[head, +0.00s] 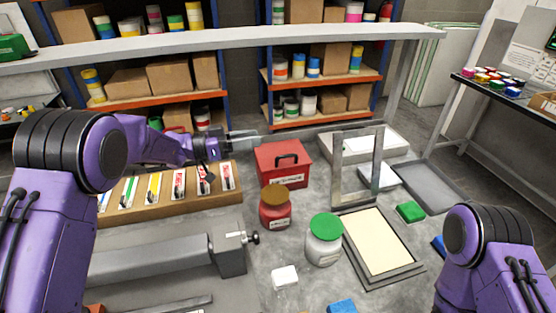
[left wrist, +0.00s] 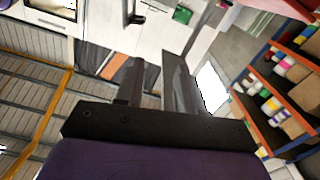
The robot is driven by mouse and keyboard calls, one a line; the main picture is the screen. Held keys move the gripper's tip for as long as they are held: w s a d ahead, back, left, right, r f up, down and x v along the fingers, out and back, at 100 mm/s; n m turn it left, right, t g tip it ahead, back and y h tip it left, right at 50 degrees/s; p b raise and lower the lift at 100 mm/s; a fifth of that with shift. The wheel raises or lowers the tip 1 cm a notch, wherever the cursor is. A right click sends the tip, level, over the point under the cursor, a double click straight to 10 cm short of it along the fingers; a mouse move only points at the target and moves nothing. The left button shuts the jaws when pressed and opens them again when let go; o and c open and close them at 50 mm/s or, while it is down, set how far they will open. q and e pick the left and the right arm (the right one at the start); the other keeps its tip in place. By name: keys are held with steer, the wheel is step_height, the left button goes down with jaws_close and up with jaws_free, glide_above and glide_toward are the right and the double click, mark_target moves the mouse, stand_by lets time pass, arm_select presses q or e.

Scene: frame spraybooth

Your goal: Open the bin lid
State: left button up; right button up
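The red bin (head: 282,167) stands on the grey worktop near the middle of the head view. My left gripper (head: 256,138) is just above and to the left of the bin, pointing right, apart from the handle. Its two fingers are spread with nothing between them; they also show apart in the left wrist view (left wrist: 152,75). The bin cannot be made out in the left wrist view. My right arm shows at the lower right, but its gripper is out of view.
A jar with a brown lid (head: 275,208) and a white jar with a green lid (head: 323,240) stand in front of the bin. A grey upright frame (head: 338,165) is to its right. A wooden tool rack (head: 160,208) is at left. A white beam (head: 220,45) crosses above.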

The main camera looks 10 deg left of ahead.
mark_target(268, 169)
arm_select(q)
step_height(268, 169, down, 7)
steer(key=p, duration=0.2)
steer(key=p+x, duration=0.1)
steer(key=x, duration=0.1)
steer(key=p+x, duration=0.1)
steer(key=x, duration=0.2)
steer(key=shift+s+f+p, duration=0.1)
steer(key=shift+s+p, duration=0.15)
steer(key=shift+p, duration=0.05)
steer(key=shift+w+d+f, duration=0.2)
steer(key=shift+w+d, duration=0.2)
steer(key=shift+d, duration=0.15)
steer(key=shift+w+d+f, duration=0.15)
steer(key=shift+w+d, duration=0.3)
steer(key=shift+d, duration=0.15)
steer(key=shift+s+a+r, duration=0.1)
steer(key=shift+s+a, duration=0.05)
steer(key=shift+s, duration=0.05)
jaws_close()
arm_select(e)
step_height(268, 169, up, 5)
steer(key=shift+s+a+r, duration=0.1)
steer(key=shift+s, duration=0.05)
